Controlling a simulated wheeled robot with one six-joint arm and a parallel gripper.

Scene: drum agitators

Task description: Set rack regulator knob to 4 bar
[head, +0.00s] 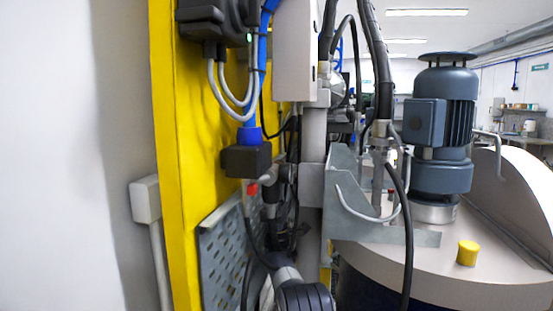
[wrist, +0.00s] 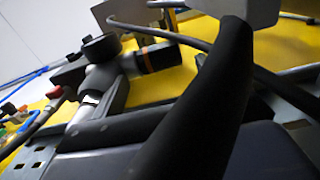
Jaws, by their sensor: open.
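In the wrist view a metal air fitting with a round black cap (wrist: 100,47) stands in front of the yellow panel. A black cylinder with an orange ring (wrist: 155,57) sticks out to its right, and a red part (wrist: 68,92) sits on its left. The cylinder looks like the regulator knob; no pressure scale is readable. My gripper (wrist: 205,95) seems to show as a large dark shape close to the lens. It is open, and I see no contact with the knob.
The yellow rack panel (head: 178,160) carries cables and a dark box (head: 247,160). A perforated grey plate (head: 222,255) is low on it. To the right stand a blue-grey motor (head: 442,125) and a drum lid with a yellow cap (head: 467,252). Hoses crowd the gap.

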